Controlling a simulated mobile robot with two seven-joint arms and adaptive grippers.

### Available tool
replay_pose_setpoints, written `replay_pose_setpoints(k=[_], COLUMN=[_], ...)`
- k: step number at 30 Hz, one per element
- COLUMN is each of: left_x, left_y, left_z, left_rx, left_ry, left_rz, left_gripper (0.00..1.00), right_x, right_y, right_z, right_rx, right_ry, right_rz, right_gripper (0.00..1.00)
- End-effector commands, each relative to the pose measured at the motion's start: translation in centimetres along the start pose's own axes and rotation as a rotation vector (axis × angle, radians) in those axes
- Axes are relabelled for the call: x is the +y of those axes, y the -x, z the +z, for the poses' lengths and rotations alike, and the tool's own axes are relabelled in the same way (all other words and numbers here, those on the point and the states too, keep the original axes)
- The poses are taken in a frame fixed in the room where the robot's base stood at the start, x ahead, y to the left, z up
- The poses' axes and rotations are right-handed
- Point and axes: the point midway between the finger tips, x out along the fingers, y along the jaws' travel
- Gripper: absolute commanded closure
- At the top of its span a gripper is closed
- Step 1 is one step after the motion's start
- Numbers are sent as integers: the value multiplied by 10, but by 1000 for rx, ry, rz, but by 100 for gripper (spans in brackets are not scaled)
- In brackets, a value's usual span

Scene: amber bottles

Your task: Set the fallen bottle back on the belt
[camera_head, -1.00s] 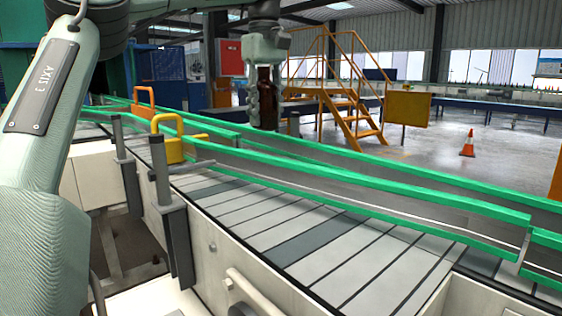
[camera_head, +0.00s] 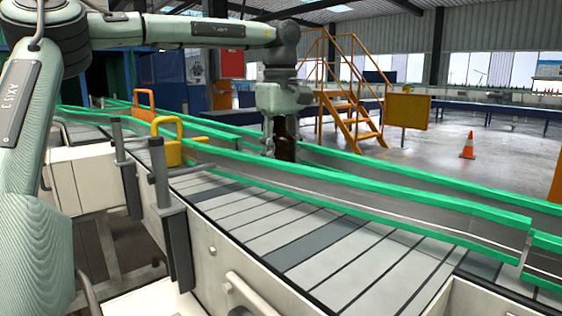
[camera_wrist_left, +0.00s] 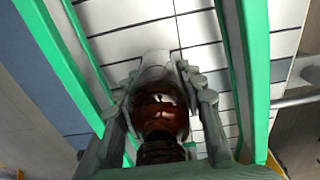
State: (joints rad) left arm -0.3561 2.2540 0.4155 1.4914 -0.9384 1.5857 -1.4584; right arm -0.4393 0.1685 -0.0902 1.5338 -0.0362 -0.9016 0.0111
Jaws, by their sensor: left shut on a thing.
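My left gripper (camera_head: 283,145) points down over the conveyor, shut on an amber bottle (camera_head: 285,140) held upright. In the left wrist view the fingers (camera_wrist_left: 165,95) close around both sides of the bottle (camera_wrist_left: 163,112), its dark neck towards the camera. The belt (camera_head: 330,240) has pale slats with a few darker ones. In the wrist view the bottle is over pale slats (camera_wrist_left: 205,52) between two green rails. I cannot tell whether its base touches the belt; in the head view the near guard rail seems to cover its lower end. My right gripper is not in view.
Green guard rails (camera_head: 400,205) run along the conveyor, close to the gripper. A yellow-handled fitting (camera_head: 172,150) and grey posts (camera_head: 160,165) stand on the near left side. Yellow steps (camera_head: 350,110) and an orange cone (camera_head: 467,146) are farther back.

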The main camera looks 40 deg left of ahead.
Motion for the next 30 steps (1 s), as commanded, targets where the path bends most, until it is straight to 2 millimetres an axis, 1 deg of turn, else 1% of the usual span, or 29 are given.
replay_pose_setpoints(k=[5, 6, 11, 19, 22, 26, 30], left_x=[0, 0, 0, 0, 0, 1, 1], left_y=[-2, -2, -2, -2, 3, 22, 53], left_z=[0, 0, 0, 0, 0, 0, 0], left_rx=[0, 0, 0, 0, 1, 2, 2], left_ry=[-1, -1, 0, 0, 0, 1, 2], left_rz=[0, 0, 0, 0, 1, 3, 5], left_gripper=[99, 60, 41, 41, 41, 41, 41], right_x=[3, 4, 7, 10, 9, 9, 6], right_y=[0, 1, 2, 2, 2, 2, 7], right_z=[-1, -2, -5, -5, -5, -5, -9], right_rx=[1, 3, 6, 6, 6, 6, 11], right_ry=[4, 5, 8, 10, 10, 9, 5], right_rz=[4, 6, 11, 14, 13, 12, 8], right_gripper=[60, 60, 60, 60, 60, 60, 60])
